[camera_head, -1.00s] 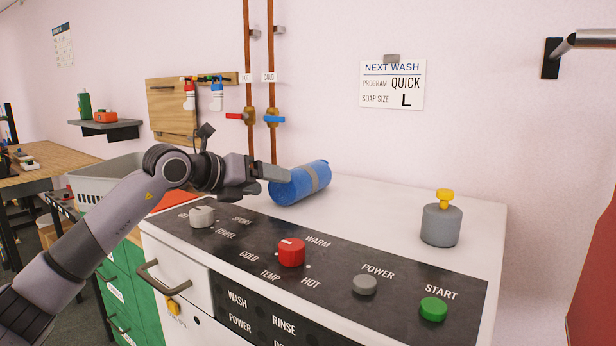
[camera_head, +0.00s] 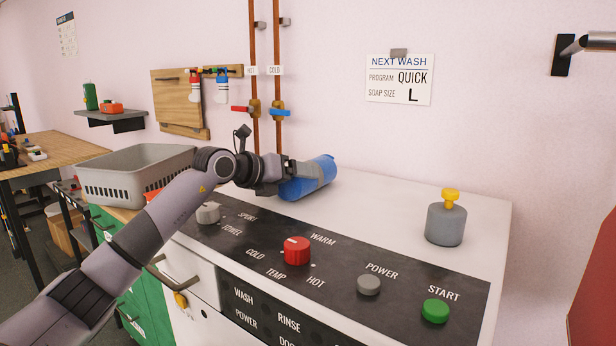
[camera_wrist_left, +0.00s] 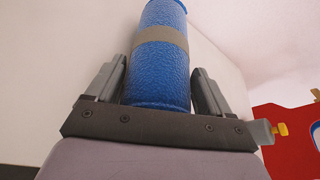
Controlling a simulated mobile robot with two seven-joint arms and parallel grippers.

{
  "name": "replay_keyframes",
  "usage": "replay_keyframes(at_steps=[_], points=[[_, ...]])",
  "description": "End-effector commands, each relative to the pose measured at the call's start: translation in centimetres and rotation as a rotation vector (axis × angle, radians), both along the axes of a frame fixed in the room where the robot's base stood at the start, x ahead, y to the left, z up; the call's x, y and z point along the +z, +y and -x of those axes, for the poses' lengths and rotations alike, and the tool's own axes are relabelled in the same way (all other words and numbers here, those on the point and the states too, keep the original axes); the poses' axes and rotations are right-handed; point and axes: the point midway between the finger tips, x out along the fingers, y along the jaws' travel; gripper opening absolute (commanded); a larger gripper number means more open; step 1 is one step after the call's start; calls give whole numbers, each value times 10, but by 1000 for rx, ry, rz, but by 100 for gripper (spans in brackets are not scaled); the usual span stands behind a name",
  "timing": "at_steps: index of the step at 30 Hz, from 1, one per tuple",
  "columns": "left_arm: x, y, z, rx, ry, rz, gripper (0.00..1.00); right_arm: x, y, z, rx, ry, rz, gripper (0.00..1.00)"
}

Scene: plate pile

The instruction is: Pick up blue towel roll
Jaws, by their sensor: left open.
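The blue towel roll (camera_head: 318,178) lies on its side on the white washing machine top (camera_head: 385,205), behind the control panel. It has a grey band around its middle, which shows in the left wrist view, where the roll (camera_wrist_left: 163,78) stands between the two fingers. My left gripper (camera_head: 292,178) is open at the roll's left end. In the wrist view the fingers of my left gripper (camera_wrist_left: 160,90) flank the roll's near end, with a narrow gap on each side. The gripper hides part of the roll in the head view. My right gripper is not in view.
A grey soap dispenser with a yellow top (camera_head: 446,222) stands at the right of the machine top. A red knob (camera_head: 297,250) rises from the panel in front. Copper pipes (camera_head: 278,90) run up the wall behind. A grey basket (camera_head: 135,175) stands at the left.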

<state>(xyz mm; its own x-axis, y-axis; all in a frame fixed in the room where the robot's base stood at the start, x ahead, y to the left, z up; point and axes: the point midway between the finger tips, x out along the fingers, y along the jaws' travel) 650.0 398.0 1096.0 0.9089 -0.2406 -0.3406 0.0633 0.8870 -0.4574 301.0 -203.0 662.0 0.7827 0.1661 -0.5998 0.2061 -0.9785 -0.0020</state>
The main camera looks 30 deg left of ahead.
Motion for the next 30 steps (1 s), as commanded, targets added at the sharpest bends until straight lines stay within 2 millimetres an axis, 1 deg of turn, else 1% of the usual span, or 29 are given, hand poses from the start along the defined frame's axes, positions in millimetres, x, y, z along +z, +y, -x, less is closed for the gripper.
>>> replay_keyframes(at_steps=[2,5,6,7,16,20,23,26,30], points=[[0,0,0,0,0,0,81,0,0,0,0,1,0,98],[0,0,0,0,0,0,52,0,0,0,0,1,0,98],[0,0,0,0,0,0,39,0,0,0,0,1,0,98],[0,0,0,0,0,0,36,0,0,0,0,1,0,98],[3,0,0,0,-3,1,36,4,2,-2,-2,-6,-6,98],[10,0,0,0,-6,2,36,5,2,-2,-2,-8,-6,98],[21,0,0,-1,-6,2,36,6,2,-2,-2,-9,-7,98],[41,0,0,-1,-8,2,36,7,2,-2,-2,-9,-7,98],[79,-1,0,-1,-10,3,36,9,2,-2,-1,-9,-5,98]])
